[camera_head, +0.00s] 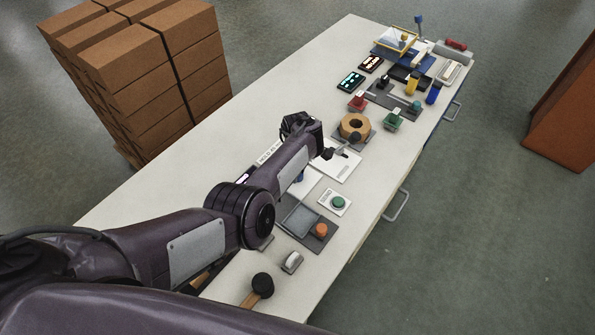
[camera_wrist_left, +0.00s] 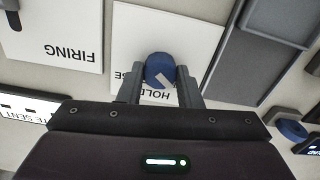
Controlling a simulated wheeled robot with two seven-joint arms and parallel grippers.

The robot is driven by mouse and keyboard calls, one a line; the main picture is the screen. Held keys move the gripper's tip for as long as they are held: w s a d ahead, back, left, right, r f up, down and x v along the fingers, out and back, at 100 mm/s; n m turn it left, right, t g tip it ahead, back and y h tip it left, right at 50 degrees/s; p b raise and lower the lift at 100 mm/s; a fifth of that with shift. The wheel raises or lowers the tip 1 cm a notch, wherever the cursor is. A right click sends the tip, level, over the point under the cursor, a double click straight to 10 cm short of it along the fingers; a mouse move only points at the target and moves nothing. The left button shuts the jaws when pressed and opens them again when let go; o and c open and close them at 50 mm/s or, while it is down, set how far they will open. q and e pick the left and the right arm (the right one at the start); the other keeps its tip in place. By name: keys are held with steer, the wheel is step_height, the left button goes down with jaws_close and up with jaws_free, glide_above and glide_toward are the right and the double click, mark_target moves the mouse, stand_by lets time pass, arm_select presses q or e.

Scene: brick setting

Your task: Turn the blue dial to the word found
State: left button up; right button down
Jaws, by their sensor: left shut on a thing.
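The blue dial (camera_wrist_left: 158,68) sits on a white plate (camera_wrist_left: 190,28) in the left wrist view. My left gripper (camera_wrist_left: 160,88) has its two fingers on either side of the dial, shut on it. A pale pointer mark on the dial slants toward the lower right of that view. Upside-down print on the plate reads "HOLD" and a part ending in "SE"; a finger and the dial cover some of it. No word "found" is readable. My right gripper is not in view.
A white card printed "FIRING" (camera_wrist_left: 58,30) lies beside the plate. A grey tray (camera_wrist_left: 225,62) is on its other side.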

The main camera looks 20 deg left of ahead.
arm_select(q)
steer(key=shift+w+r+n, duration=0.1)
steer(key=shift+n, duration=0.6)
steer(key=o, duration=1)
steer(key=shift+c, duration=0.2)
step_height(320, 180, up, 8)
steer(key=shift+f+p, duration=0.1)
steer(key=shift+p, duration=0.8)
steer(key=shift+f, duration=0.1)
